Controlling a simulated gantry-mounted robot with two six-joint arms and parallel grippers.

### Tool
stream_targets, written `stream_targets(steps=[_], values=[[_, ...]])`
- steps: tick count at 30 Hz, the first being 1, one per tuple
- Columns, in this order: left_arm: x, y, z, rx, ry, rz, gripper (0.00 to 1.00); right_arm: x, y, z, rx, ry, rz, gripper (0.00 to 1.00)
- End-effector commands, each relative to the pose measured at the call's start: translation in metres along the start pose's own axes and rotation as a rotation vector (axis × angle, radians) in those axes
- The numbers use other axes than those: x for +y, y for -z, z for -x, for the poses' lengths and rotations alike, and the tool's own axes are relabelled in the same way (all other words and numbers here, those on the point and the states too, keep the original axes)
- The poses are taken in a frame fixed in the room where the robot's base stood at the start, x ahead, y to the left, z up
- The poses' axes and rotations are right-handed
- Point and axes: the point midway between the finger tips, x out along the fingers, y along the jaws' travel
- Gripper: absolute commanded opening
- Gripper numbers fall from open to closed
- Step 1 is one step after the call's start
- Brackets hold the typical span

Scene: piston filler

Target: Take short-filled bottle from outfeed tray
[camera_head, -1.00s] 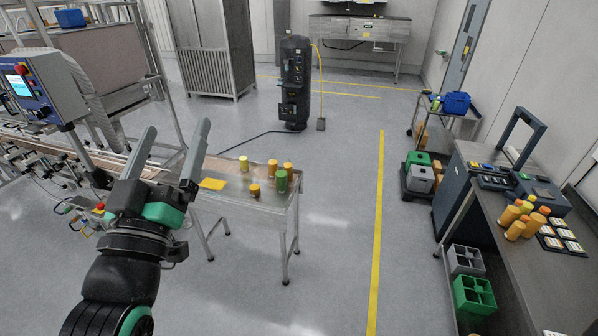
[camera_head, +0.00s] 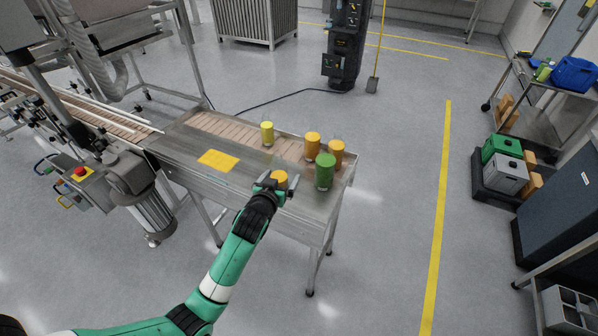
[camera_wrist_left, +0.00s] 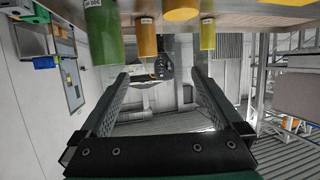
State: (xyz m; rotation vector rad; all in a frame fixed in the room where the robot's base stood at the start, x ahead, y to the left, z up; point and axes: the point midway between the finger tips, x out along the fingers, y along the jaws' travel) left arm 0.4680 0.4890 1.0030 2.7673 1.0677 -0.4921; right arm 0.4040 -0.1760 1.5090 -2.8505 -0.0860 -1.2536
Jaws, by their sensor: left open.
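The outfeed tray (camera_head: 200,145) is a metal table at the conveyor's end, with several clear bottles of coloured liquid. A front orange bottle (camera_head: 280,178) has a visibly lower fill; in the upside-down left wrist view its short orange block (camera_wrist_left: 180,10) shows at the top. My left gripper (camera_head: 272,184) is right at this bottle in the head view and partly hides it. In the wrist view the gripper (camera_wrist_left: 162,75) is open and empty, its fingers spread on either side of the bottle's line. I cannot tell whether they touch it. My right gripper is out of view.
A green bottle (camera_head: 325,173) stands close right of the gripper. Two orange bottles (camera_head: 312,146) (camera_head: 337,151) and a yellow bottle (camera_head: 267,133) stand behind. A yellow square (camera_head: 218,160) lies on the tray's bare left part.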

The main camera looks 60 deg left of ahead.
Motion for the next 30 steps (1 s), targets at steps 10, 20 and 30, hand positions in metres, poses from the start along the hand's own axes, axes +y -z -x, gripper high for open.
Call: stream_targets(steps=[10,20,30], values=[[-0.038,-0.06,-0.018,-0.033,0.063,0.014,1.0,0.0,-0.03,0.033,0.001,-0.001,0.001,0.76],[-0.04,-0.063,-0.063,-0.031,0.063,0.014,1.0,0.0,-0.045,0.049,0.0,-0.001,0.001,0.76],[-0.041,-0.061,-0.087,-0.032,0.063,0.014,1.0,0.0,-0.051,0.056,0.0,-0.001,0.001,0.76]])
